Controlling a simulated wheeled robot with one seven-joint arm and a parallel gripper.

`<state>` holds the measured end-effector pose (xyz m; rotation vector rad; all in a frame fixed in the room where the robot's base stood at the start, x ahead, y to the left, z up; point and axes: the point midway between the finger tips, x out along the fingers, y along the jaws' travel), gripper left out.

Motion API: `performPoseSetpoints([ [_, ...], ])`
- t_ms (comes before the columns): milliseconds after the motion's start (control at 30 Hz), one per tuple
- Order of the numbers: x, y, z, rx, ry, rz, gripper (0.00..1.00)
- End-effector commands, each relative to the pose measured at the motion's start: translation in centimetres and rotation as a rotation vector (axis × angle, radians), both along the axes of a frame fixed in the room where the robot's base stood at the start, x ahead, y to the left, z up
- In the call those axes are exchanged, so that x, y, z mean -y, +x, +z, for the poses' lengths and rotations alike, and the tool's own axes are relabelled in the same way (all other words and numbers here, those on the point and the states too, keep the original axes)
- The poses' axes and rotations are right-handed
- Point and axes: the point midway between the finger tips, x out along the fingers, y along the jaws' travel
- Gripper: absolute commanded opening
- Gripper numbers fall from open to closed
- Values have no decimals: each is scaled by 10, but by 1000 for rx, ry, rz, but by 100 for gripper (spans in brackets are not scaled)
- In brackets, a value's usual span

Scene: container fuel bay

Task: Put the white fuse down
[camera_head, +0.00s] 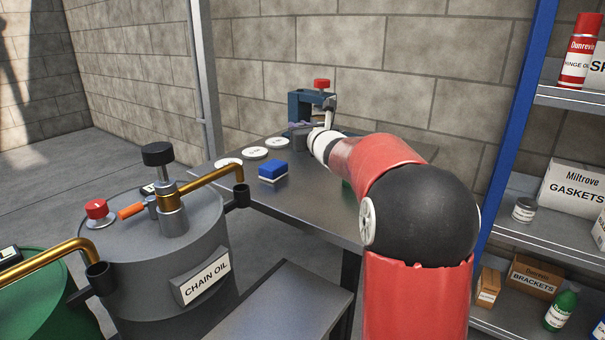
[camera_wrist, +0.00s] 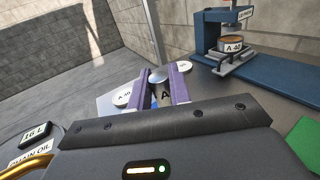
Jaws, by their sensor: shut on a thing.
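My gripper (camera_wrist: 163,88) has purple fingers and is shut on the white fuse (camera_wrist: 161,92). In the head view my gripper (camera_head: 301,127) is above the back of the metal table (camera_head: 312,212), in front of the blue press, and the fuse cannot be made out. The wrist view shows a labelled white disc (camera_wrist: 122,97) left of the fingers and another (camera_wrist: 184,65) beyond them to the right. Whether the fuse touches anything below is hidden.
Three white discs lie along the table's left edge, one in the middle (camera_head: 255,153). A blue-and-white block (camera_head: 273,171) sits nearby. An oil drum (camera_head: 165,260) stands front left.

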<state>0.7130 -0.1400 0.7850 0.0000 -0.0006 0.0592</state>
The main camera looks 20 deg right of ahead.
Motion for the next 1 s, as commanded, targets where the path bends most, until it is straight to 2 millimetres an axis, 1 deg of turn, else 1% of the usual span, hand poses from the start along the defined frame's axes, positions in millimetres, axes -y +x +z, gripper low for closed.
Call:
performPoseSetpoints([
  [33, 0, 0, -20, -3, 3, 1, 0],
  [100, 0, 0, -37, -3, 2, 0, 0],
  [200, 0, 0, -56, -2, 2, 0, 0],
  [267, 0, 0, -64, -2, 1, 0, 0],
  [467, 0, 0, -77, 0, -1, 1, 0],
  [567, 0, 0, -89, -2, 2, 0, 0],
  [700, 0, 0, -111, -2, 1, 1, 0],
  [733, 0, 0, -114, -1, 1, 1, 0],
  [1000, 0, 0, -115, 1, -1, 0, 0],
])
